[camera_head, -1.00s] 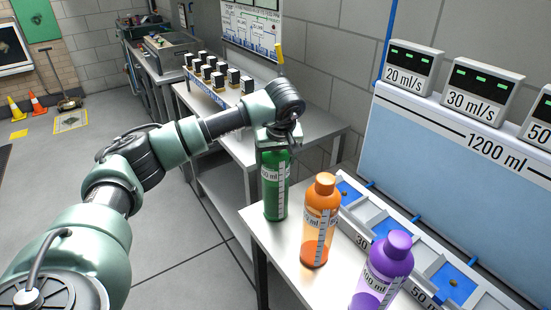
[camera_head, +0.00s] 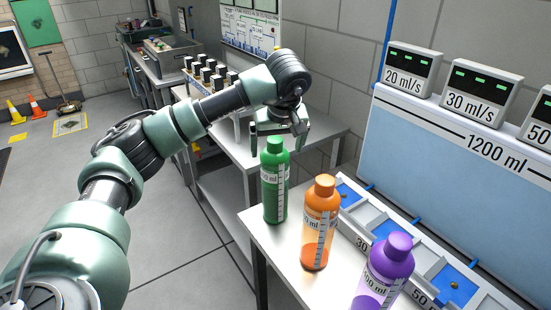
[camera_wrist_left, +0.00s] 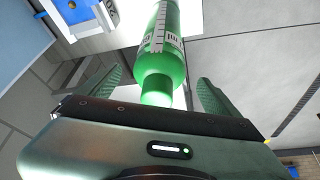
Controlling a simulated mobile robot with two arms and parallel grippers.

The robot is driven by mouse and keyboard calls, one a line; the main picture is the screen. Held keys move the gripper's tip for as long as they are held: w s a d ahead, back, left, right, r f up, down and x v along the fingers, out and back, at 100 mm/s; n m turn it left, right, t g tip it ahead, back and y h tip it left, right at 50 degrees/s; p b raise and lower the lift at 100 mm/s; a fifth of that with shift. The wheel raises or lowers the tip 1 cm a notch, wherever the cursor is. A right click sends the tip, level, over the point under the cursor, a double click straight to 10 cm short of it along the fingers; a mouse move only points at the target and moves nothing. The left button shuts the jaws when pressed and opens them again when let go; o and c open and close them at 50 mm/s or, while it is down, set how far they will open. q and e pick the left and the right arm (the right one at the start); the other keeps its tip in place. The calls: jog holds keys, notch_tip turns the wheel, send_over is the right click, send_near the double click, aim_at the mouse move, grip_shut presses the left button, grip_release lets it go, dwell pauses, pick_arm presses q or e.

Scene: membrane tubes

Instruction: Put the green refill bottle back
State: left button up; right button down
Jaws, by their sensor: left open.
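The green refill bottle (camera_head: 275,186) stands upright on the near white table, at its far left corner, with its cap on. My left gripper (camera_head: 278,130) is open just above and behind the bottle's cap, apart from it. In the left wrist view the green bottle (camera_wrist_left: 160,60) shows between the two spread fingers of my left gripper (camera_wrist_left: 160,88), its cap nearest the palm. My right gripper is not in view.
An orange bottle (camera_head: 318,225) and a purple bottle (camera_head: 382,272) stand to the right of the green one. Behind them is a row of trays (camera_head: 378,222) below a blue-white panel (camera_head: 450,165). A farther table (camera_head: 315,125) holds a rack of black-capped items (camera_head: 209,75).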

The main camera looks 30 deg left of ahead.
pick_arm(q)
jog(key=v, duration=0.5)
dwell(0.5)
